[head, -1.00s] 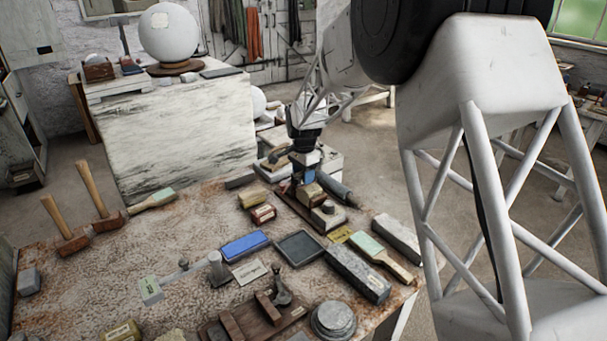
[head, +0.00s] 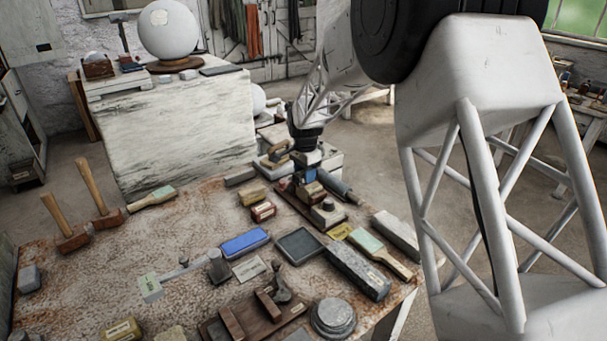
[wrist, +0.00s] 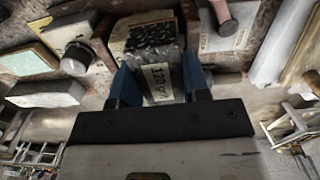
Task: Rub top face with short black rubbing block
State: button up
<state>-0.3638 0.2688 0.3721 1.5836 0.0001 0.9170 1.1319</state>
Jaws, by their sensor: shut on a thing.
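My gripper (head: 307,177) is over the far right part of the stone-topped bench. In the wrist view its blue fingers (wrist: 161,88) are shut on a short block (wrist: 155,40) with a dark speckled face and a pale label reading "120 gr". The block sits low among other tools on a dark wooden rack; I cannot tell whether it still touches the rack. A white plaster sphere (head: 170,35) rests on a round brown base on the pale stand at the back left, well away from my gripper. A small pale square patch shows on its upper side.
Several blocks and tools crowd the bench, including a blue block (head: 245,242), a dark tray (head: 299,246), a long grey stone (head: 357,272) and a green-faced brush (head: 365,240). The bench's left middle is mostly clear.

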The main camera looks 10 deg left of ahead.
jog(key=shift+w+d, duration=0.3)
jog(key=shift+w+d, duration=0.3)
dwell(0.3)
jog(key=shift+s+a, duration=0.1)
jog(key=shift+s+a, duration=0.7)
dwell(0.5)
jog(key=shift+s+a+f, duration=0.1)
jog(key=shift+s+a, duration=0.65)
jog(key=shift+s, duration=0.05)
jog(key=shift+d, duration=0.1)
